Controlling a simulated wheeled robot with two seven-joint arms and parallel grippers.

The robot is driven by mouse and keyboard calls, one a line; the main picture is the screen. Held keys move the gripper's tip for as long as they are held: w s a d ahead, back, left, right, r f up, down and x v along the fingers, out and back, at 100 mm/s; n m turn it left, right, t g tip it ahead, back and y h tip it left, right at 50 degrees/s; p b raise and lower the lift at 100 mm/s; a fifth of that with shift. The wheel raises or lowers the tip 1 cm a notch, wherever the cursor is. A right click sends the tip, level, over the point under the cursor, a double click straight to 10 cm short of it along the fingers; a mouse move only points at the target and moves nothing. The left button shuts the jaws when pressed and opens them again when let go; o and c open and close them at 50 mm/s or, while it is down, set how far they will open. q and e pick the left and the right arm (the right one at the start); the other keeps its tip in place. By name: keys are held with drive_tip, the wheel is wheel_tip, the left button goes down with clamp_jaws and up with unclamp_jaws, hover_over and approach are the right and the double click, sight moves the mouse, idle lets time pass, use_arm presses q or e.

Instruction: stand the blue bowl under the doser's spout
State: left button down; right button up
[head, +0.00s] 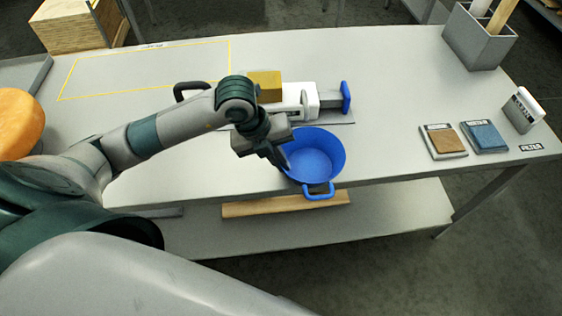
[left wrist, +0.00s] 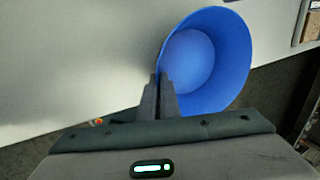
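The blue bowl (head: 318,150) is at the table's front edge, with one loop handle toward the front. It also shows in the left wrist view (left wrist: 205,60), reaching past the table edge. My left gripper (head: 281,160) is at the bowl's left side, fingers pointing down. In the left wrist view the fingers (left wrist: 160,95) are close together with the bowl's rim between them. I cannot tell whether the bowl touches the table. The doser, which seems to be the white unit (head: 305,98) with a blue end, stands behind the bowl, partly hidden by my arm. Its spout is not clear.
A mustard block (head: 266,84) shows by the white unit. Brown (head: 444,141) and blue (head: 484,136) pads and a white labelled block (head: 523,109) lie to the right. A grey bin (head: 478,40) stands at the back right. An orange wheel (head: 18,122) is at left. The yellow-outlined area (head: 150,65) is clear.

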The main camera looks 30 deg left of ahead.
use_arm(q)
drive_tip(key=c, duration=2.4)
unclamp_jaws()
drive_tip(key=shift+c, duration=0.2)
drive_tip(key=o, duration=0.4)
drive_tip(key=shift+r, duration=0.15)
drive_tip(key=shift+a+r, duration=0.1)
drive_tip(key=shift+r, duration=0.05)
drive_tip(key=b+v, duration=0.2)
drive_tip(key=v, duration=0.9)
drive_tip(key=shift+s+r+b, duration=0.1)
drive_tip(key=shift+r+b, duration=0.15)
drive_tip(key=shift+b, duration=0.1)
drive_tip(key=shift+s, duration=0.1)
